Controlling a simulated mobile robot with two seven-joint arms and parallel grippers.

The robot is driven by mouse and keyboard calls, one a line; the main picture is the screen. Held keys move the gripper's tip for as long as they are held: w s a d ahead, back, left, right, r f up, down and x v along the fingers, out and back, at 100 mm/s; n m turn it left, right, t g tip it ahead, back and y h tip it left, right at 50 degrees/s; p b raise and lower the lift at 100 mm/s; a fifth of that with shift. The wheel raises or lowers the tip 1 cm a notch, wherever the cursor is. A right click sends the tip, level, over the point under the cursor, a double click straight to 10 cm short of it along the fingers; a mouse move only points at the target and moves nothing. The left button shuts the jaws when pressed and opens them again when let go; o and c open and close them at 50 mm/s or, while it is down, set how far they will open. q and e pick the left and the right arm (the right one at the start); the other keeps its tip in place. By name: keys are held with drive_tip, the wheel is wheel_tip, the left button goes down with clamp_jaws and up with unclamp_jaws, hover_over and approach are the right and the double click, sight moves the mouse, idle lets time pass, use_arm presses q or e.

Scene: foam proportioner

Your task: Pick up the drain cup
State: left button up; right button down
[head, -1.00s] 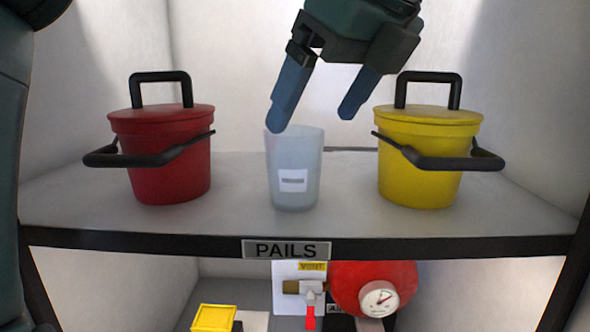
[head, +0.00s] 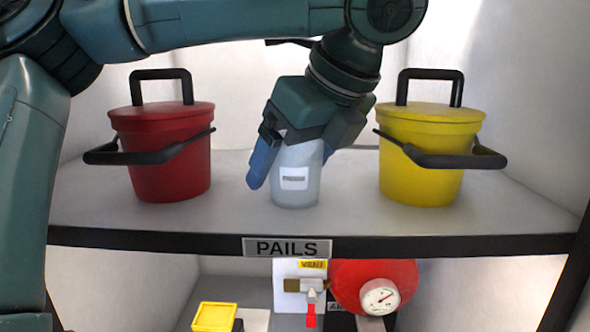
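The drain cup (head: 297,184) is a translucent, pale cup with a white label on its front. It stands upright on the shelf between two pails. My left gripper (head: 290,172) reaches down over the cup from above. One blue finger shows just left of the cup, with a small visible offset from its wall. The other finger is hidden behind the cup or the gripper body. The cup's rim is hidden by the gripper. Whether the fingers touch the cup cannot be seen. My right gripper is not in view.
A red pail (head: 168,170) with black handles stands to the left, a yellow pail (head: 421,175) to the right. The shelf (head: 240,215) has a dark front edge with a PAILS sign (head: 287,247). Below are a red tank (head: 392,275) with a gauge and a yellow box (head: 214,317).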

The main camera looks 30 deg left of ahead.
use_arm(q)
drive_tip(key=c, duration=1)
drive_tip(key=shift+r, duration=0.1)
